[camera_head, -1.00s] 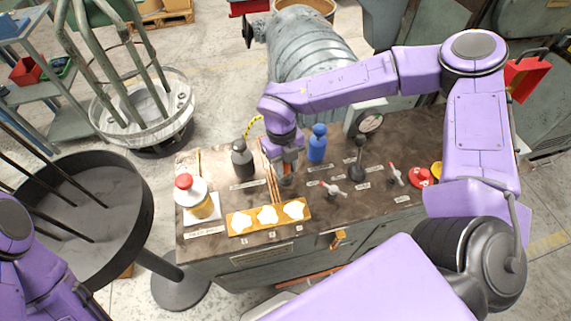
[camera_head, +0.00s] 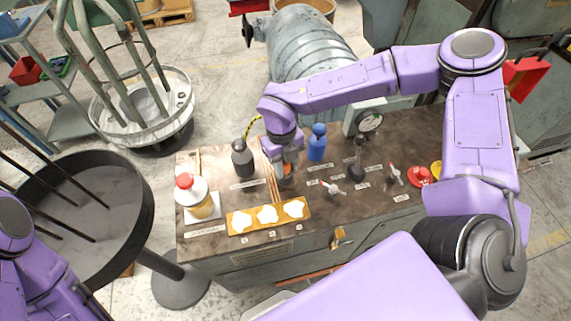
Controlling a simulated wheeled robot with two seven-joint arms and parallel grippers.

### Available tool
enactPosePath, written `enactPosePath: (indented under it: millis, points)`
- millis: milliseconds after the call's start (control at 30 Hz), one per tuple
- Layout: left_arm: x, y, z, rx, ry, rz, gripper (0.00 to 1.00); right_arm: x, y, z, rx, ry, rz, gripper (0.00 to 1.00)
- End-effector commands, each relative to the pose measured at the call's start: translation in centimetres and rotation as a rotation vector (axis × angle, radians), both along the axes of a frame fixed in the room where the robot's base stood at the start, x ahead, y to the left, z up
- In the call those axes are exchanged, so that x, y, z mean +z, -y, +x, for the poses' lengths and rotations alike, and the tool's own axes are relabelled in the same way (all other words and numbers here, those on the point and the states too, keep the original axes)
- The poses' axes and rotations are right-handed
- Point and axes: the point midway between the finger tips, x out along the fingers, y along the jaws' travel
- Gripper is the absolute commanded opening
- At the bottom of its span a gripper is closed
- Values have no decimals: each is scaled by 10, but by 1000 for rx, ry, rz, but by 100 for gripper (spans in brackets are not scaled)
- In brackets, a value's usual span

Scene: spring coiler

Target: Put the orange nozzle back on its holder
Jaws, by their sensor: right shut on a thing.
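My right gripper (camera_head: 285,172) reaches down over the middle of the bench, shut on the orange nozzle. Only a small orange patch of the nozzle (camera_head: 287,168) shows between the fingers. A small dark grey piece sits directly beneath the fingers; I cannot tell whether it is the holder or part of the nozzle, nor whether the nozzle touches anything. The left arm shows at the lower left corner, but its gripper is out of view.
A yellow tray (camera_head: 240,228) with white pieces lies in front. A red-capped bottle (camera_head: 190,190) stands at left.

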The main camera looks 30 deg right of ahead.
Motion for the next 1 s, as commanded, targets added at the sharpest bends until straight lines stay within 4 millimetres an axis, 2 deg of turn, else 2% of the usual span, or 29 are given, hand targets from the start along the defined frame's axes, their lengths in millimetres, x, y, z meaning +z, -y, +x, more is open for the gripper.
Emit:
enactPosePath:
  millis: [967,1000]
  points:
    - [-7,0,0,0,0,0,61,-12,0,0,0,0,0,0]
    - [-6,0,0,0,0,0,61,-11,0,0,0,1,0,44]
